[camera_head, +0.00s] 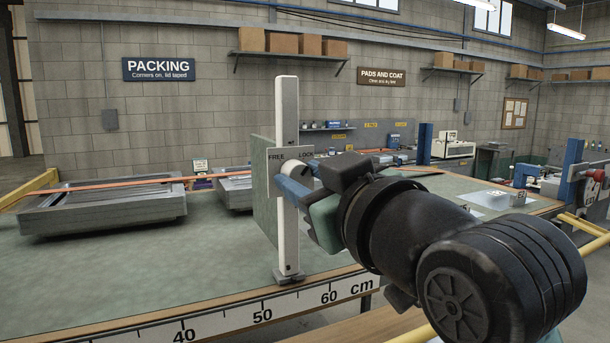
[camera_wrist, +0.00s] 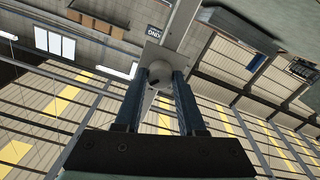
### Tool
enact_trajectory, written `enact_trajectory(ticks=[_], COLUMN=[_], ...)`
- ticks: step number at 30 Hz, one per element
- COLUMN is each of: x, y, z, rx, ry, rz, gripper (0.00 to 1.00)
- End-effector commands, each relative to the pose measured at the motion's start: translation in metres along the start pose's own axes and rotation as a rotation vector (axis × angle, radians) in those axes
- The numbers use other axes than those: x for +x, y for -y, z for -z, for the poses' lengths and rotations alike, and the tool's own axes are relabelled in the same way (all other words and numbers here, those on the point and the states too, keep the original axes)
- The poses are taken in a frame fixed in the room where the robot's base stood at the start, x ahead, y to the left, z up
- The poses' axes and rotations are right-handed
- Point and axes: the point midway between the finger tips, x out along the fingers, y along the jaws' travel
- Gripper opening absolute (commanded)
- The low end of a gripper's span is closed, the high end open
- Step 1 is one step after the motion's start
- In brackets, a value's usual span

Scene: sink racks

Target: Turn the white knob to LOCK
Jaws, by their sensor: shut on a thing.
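The white knob (camera_head: 297,180) sits on a grey plate (camera_head: 273,166) fixed to a tall white upright (camera_head: 287,115). The plate reads FREE on the left and LOCK on the right. My gripper (camera_head: 297,188) reaches in from the right, and its blue fingers are shut on the knob, hiding part of it. In the wrist view the knob (camera_wrist: 160,72) is between the tips of the two fingers of my gripper (camera_wrist: 162,80), with the plate (camera_wrist: 158,52) behind it. I cannot tell exactly which label the knob points to.
The upright stands at the front edge of a green bench (camera_head: 130,285), above a cm scale (camera_head: 262,312). A green panel (camera_head: 262,200) stands behind the upright. Grey metal trays (camera_head: 105,205) lie to the left. The bench front left is clear.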

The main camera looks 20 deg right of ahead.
Motion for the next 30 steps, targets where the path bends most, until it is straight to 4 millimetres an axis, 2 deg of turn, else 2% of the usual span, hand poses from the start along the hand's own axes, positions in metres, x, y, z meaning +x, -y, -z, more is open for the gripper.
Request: enact_trajectory(ticks=[9, 24, 25, 29, 30], x=[0.0005, 0.0004, 0.0004, 0.0003, 0.0003], y=[0.0009, 0.0007, 0.0006, 0.0005, 0.0004], z=[-0.0019, -0.0021, -0.0021, -0.0016, -0.0014], rx=[0.106, 0.122, 0.122, 0.121, 0.120], ry=[0.006, 0.006, 0.006, 0.004, 0.004], rz=[0.002, 0.002, 0.002, 0.001, 0.001], gripper=[0.00, 0.00, 0.43, 0.66, 0.69])
